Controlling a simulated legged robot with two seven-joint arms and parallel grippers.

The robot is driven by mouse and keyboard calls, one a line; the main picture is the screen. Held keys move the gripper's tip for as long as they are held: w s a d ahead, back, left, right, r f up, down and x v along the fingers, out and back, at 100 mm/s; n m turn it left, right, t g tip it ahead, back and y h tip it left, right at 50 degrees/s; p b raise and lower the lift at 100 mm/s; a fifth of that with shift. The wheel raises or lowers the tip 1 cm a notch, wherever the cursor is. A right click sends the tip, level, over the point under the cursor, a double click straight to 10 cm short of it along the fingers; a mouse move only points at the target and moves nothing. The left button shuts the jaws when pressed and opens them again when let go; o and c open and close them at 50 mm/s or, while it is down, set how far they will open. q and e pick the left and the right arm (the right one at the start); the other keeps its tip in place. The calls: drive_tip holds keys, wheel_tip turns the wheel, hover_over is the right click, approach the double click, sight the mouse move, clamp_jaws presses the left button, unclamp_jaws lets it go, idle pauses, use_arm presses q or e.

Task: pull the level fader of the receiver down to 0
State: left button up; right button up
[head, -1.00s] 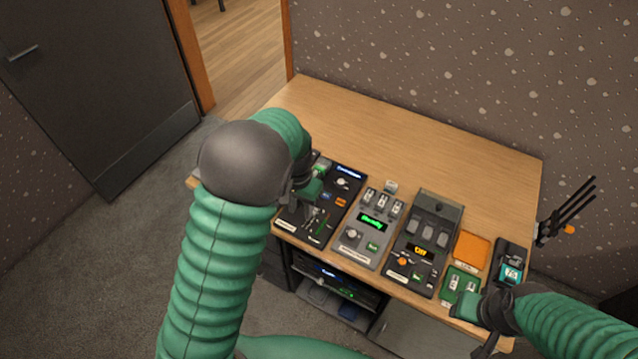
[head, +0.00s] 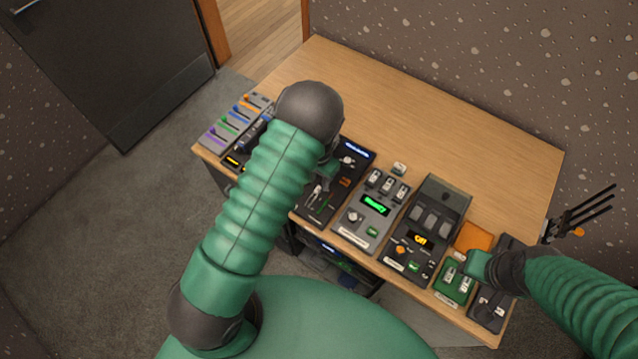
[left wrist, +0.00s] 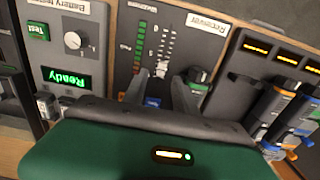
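The receiver (head: 333,203) is a dark panel on the table, partly covered by my left arm in the head view. In the left wrist view it shows upside down, with a "Receiver" label (left wrist: 205,22). Its level fader has a pale knob (left wrist: 161,70) beside a white scale and a green level strip (left wrist: 138,50). My left gripper (left wrist: 160,88) is over the panel, its two fingers apart on either side of the fader knob; contact cannot be told. My right gripper (head: 470,264) is by the green panel at the table's right, its fingers mostly hidden.
A grey battery tester (head: 372,208) and a dark panel with an orange display (head: 428,228) stand right of the receiver. A green panel (head: 455,286) is further right. A panel with coloured faders (head: 234,123) stands at the left end. The table's back (head: 430,115) is clear.

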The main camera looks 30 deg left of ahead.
sight(317, 188)
use_arm(q)
drive_tip(key=f, duration=0.3)
drive_tip(key=shift+s+a, duration=0.15)
drive_tip(key=shift+s, duration=0.25)
drive_tip(key=shift+f, duration=0.1)
drive_tip(key=shift+w, duration=0.15)
drive_tip(key=c, duration=0.7)
clamp_jaws()
